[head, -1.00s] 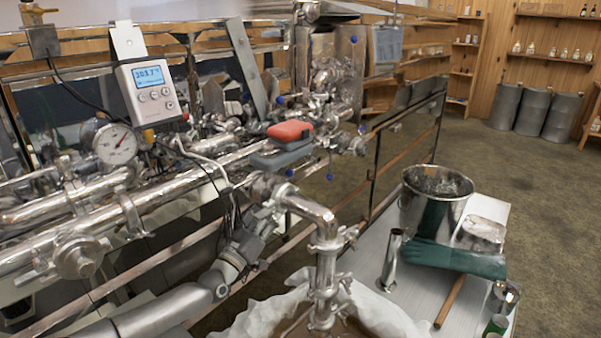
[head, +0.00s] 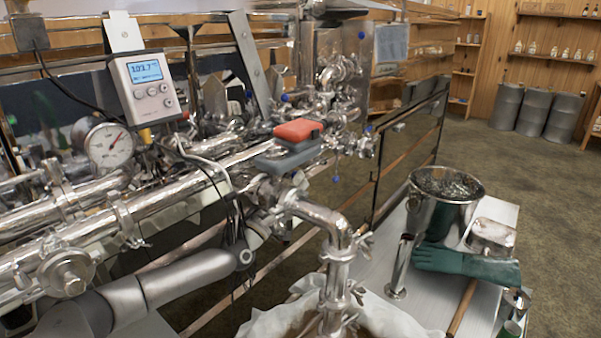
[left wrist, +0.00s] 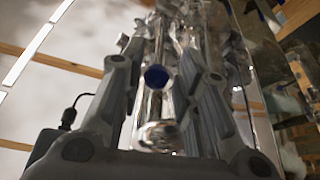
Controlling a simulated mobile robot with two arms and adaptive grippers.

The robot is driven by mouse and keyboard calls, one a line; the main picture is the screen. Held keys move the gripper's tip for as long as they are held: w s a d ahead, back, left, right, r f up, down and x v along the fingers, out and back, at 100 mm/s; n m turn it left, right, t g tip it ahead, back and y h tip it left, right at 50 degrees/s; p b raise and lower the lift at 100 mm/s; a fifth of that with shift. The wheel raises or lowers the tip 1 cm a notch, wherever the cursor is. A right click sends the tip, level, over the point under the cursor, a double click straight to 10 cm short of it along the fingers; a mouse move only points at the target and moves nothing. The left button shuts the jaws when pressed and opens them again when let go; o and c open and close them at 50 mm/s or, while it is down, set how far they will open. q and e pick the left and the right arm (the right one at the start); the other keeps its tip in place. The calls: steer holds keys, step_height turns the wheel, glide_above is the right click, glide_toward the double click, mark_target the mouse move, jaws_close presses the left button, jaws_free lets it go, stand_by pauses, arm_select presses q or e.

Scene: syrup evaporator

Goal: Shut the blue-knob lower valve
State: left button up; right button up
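In the left wrist view a round blue knob (left wrist: 157,77) faces the camera between my two gripper fingers, with shiny pipework behind it. My left gripper (left wrist: 160,85) is open, one finger on each side of the knob; I cannot tell whether either touches it. In the head view my left gripper (head: 264,228) is partly hidden among pipes and cables beside the outlet pipe. I cannot tell which one the wrist view shows. My right gripper is not in view.
The bent outlet pipe (head: 335,240) stands close right of my left arm, above a cloth-lined vessel (head: 390,318). A gauge (head: 109,145) and display box (head: 146,87) are at left. A red-and-grey block (head: 297,132) sits on the pipes. A steel bucket (head: 425,222) stands on the side table.

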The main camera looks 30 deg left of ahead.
mark_target(309, 167)
arm_select(q)
steer(key=shift+x, duration=2)
steer(key=shift+d, duration=0.1)
jaws_close()
steer(key=shift+w+f, duration=0.1)
steer(key=shift+w, duration=0.05)
